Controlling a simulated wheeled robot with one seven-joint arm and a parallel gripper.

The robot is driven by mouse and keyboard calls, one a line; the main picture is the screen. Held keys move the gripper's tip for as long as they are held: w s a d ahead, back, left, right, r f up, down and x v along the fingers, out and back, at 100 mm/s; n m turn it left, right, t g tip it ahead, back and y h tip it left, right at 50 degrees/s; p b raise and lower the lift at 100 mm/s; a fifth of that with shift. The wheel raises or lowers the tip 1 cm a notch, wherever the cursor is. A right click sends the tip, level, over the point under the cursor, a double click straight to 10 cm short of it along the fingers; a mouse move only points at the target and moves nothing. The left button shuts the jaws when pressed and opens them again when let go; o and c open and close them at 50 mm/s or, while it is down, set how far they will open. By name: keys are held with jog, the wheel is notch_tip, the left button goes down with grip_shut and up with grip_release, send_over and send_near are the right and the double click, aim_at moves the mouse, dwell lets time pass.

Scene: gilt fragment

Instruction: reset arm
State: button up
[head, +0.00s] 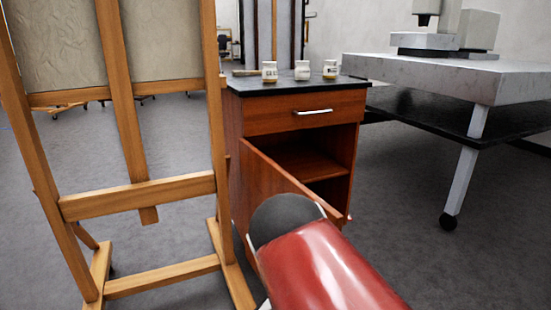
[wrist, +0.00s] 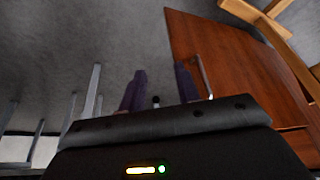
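My gripper (wrist: 160,82) shows in the wrist view with its two dark fingers apart and nothing visible between them. The brown door (wrist: 225,60) of the cabinet fills the right of that view. A thin pale handle (wrist: 203,75) on it shows just right of the right finger; I cannot tell whether they touch. In the head view my red arm reaches toward the open door (head: 275,180), which hangs ajar at the front of the cabinet (head: 236,120). My gripper is hidden there behind the arm.
A wooden easel (head: 137,195) stands close on the left. A grey-topped table (head: 440,75) with a device (head: 450,40) is on the right. Several small jars (head: 302,70) stand on the cabinet top. The drawer (head: 290,115) is shut.

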jog(key=s+d+r+n+t+y+p, duration=0.1)
jog(key=s+d+r+n+y+p, duration=0.1)
jog(key=d+n+p, duration=0.4)
jog(key=d, duration=0.3)
jog(key=shift+s+d+n+t+y+p, duration=0.3)
jog(key=shift+d+t+p, duration=0.1)
